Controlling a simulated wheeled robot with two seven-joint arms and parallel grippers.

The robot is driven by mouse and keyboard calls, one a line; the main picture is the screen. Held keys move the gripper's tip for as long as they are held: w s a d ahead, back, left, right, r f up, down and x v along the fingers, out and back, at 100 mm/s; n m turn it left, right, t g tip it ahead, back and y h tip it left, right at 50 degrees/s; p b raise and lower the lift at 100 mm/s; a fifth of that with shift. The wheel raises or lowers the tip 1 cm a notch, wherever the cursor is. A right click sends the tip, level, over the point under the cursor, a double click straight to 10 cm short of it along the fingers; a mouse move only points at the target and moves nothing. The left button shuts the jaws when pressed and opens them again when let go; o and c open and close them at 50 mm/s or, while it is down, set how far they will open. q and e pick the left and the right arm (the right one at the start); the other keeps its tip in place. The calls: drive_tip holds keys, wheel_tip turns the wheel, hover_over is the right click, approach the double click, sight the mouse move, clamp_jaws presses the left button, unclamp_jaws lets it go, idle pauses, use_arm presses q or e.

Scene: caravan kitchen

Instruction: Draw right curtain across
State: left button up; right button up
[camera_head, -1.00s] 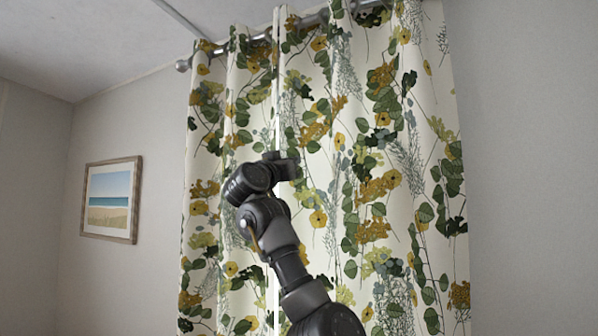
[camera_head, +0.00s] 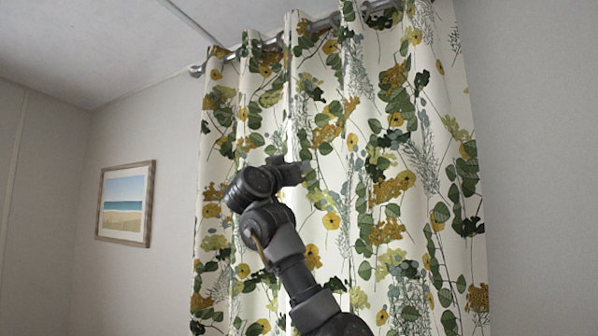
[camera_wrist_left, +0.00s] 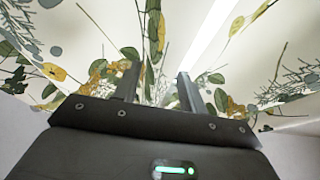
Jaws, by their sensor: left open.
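The right curtain (camera_head: 400,170) is white with green and yellow flower print. It hangs from the rod and spreads leftward to the left curtain (camera_head: 222,160), which has the same print. A thin bright sliver shows where they meet, and a bright strip also shows between cloth in the left wrist view. My left gripper (camera_head: 292,172) is at this seam, in front of the cloth. In the left wrist view its two fingers (camera_wrist_left: 157,88) are apart, with printed cloth beyond and around them. I cannot tell whether they touch it. My right gripper is not in view.
A metal curtain rod (camera_head: 325,22) runs along the top, with a round end knob at the left. A framed beach picture (camera_head: 125,204) hangs on the left wall. Bare grey wall (camera_head: 535,150) lies right of the curtains.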

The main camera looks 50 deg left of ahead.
use_arm(q)
drive_tip(key=b+v, duration=0.2)
drive_tip(key=v, duration=0.5)
drive_tip(key=shift+b, duration=0.4)
drive_tip(key=shift+s+f, duration=0.1)
